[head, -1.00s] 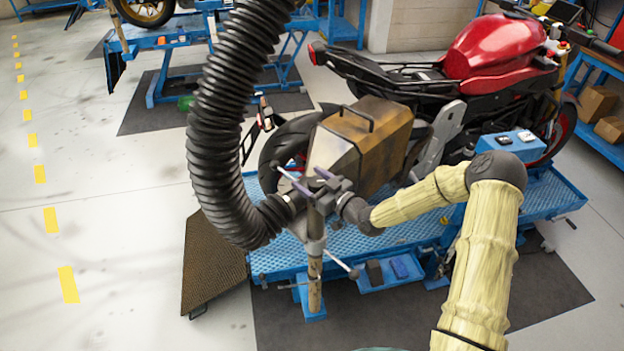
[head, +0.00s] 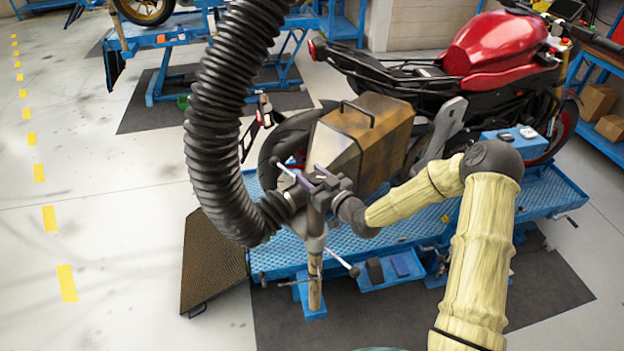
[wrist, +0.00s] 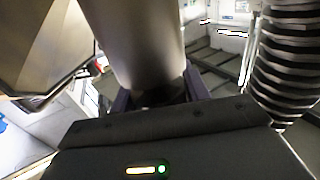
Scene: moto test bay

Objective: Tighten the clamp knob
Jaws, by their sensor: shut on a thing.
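My gripper (head: 318,180), dark with purple fingers, is at the top of a clamp stand post (head: 316,285), in front of the brown metal box. In the wrist view its fingers (wrist: 158,97) are shut around the narrow end of a thick grey cylinder (wrist: 135,40), which seems to belong to the post's head. Another pale-tipped rod (head: 284,170) shows at the gripper's left. The exact contact is hidden in the head view.
A black ribbed hose (head: 215,130) hangs close on the left and ends beside the post; it also shows in the wrist view (wrist: 290,60). The brown box (head: 365,140) and red motorcycle (head: 490,60) are behind, on the blue lift (head: 550,195). Floor is free on the left.

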